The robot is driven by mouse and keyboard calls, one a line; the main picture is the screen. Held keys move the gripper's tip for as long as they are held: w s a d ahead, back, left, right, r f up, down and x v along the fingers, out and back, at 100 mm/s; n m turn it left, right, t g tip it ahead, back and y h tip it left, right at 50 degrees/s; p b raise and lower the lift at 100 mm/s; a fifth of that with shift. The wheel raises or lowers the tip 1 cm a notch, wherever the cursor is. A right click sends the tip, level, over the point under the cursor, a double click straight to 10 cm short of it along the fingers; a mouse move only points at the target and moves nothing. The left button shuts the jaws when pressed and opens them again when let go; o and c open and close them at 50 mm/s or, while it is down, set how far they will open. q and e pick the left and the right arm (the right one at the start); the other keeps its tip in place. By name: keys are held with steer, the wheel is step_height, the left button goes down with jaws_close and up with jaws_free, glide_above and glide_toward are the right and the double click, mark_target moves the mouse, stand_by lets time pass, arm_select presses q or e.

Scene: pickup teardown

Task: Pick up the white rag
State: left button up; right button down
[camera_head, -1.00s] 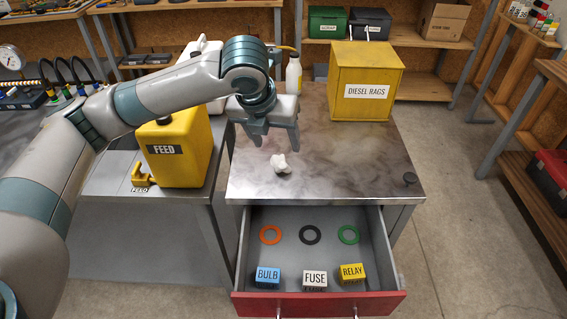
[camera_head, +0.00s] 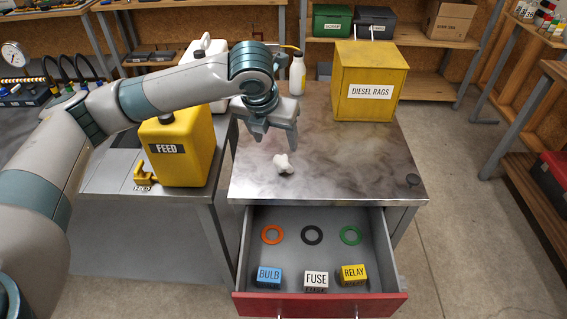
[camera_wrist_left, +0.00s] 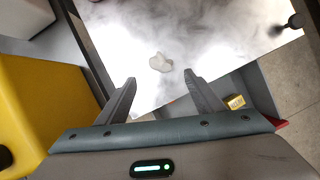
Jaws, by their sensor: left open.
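The white rag (camera_head: 284,163) is a small crumpled lump lying on the metal tabletop (camera_head: 330,175), left of its middle. In the left wrist view the rag (camera_wrist_left: 161,63) lies beyond the fingertips, roughly centred between them. My left gripper (camera_head: 276,146) is open and empty, with its fingers pointing down above the table, close behind the rag in the head view. The left gripper's two fingers also show spread apart in the left wrist view (camera_wrist_left: 160,82). My right gripper is in neither view.
An open drawer (camera_head: 318,222) below the tabletop holds rings and small boxes. A yellow box labelled DIESEL RAGS (camera_head: 369,82) stands at the table's back. A white bottle (camera_head: 297,74) is behind the gripper. A yellow FEED can (camera_head: 185,150) stands left. The tabletop right of the rag is mostly clear.

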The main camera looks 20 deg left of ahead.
mark_target(283, 160)
arm_select(q)
steer(key=p+x, duration=0.1)
steer(key=x, duration=0.7)
steer(key=shift+p, duration=0.35)
steer(key=shift+w+d+f+p, duration=0.1)
steer(key=shift+w+f+p, duration=0.15)
steer(key=shift+f+p, duration=0.15)
steer(key=p+x, duration=0.1)
steer(key=x, duration=0.2)
steer(key=shift+f, duration=0.1)
steer(key=shift+w+f, duration=0.25)
steer(key=shift+f, duration=0.3)
steer(key=c, duration=1.1)
